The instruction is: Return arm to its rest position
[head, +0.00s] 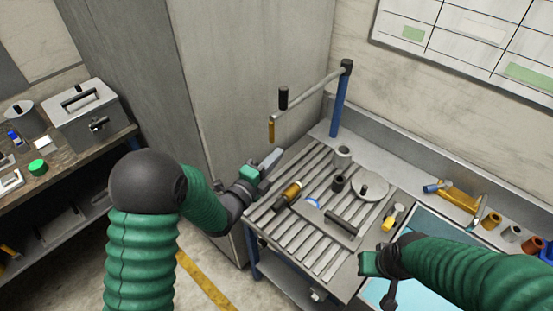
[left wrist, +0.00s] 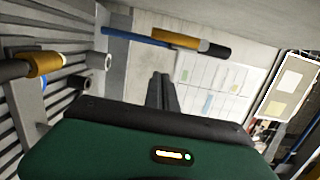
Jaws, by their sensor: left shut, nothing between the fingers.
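The microscope arm (head: 310,92) is a grey bar reaching left from the top of a blue post (head: 338,105) at the back of the slatted bench. Its free end has a black knob (head: 283,98) above and a brass-coloured piece (head: 271,130) hanging below. My left gripper (head: 272,160) is shut and empty, below and apart from that end. In the left wrist view, its fingers (left wrist: 163,92) point toward the wall, with the brass piece (left wrist: 173,38) and black knob (left wrist: 216,49) beyond them. My right gripper (head: 372,265) is low over the bench's front right; its finger gap is unclear.
The slatted bench (head: 292,232) carries a brass-and-black cylinder (head: 288,194), a grey round plate (head: 371,187) and small cups. A grey cabinet (head: 240,90) stands close on the left. A teal mat (head: 430,222) lies at right. Space above the slats is mostly free.

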